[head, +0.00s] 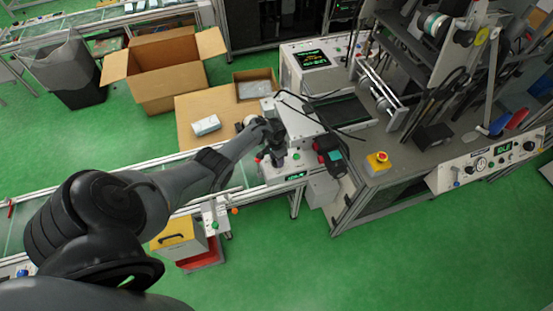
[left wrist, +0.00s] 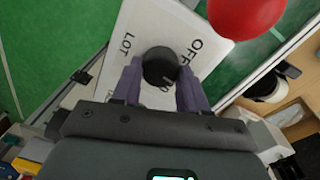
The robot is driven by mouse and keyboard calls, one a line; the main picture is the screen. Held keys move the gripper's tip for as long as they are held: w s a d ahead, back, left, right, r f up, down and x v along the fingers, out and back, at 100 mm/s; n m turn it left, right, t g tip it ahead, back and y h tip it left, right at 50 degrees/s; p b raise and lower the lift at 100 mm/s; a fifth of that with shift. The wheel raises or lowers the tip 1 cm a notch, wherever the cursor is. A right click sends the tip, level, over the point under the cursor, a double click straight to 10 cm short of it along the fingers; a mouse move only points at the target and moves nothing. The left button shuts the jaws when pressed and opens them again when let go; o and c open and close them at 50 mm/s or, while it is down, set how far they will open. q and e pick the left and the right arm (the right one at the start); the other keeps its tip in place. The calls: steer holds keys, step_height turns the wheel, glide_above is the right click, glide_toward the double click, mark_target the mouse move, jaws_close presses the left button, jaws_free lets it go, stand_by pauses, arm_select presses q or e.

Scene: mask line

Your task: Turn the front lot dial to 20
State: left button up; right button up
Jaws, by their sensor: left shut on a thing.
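The lot dial (left wrist: 161,66) is a black round knob on a white panel (left wrist: 150,22) in the left wrist view. The panel is printed LOT and OFF, with a partly covered number beside the knob. My left gripper (left wrist: 159,82) is shut on the dial, one finger on each side. The dial's pointer and exact setting cannot be made out. In the head view my left gripper (head: 272,152) reaches down at the white machine beside the conveyor and hides the dial. My right gripper is not in view.
A small green display (head: 296,176) shows on the machine's front. A black and red device (head: 328,152) sits just right of my gripper. An open cardboard box (head: 165,75) stands behind.

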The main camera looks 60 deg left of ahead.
arm_select(q)
steer(key=m, duration=0.4)
steer(key=shift+b, duration=0.35)
steer(key=shift+d+m+b, duration=0.1)
steer(key=shift+m+b, duration=0.2)
steer(key=shift+m, duration=1.5)
steer(key=o, duration=1.1)
steer(key=shift+c, duration=0.2)
steer(key=shift+r, duration=0.1)
step_height(320, 180, up, 11)
steer(key=p, duration=0.4)
steer(key=shift+w+a+f, duration=0.2)
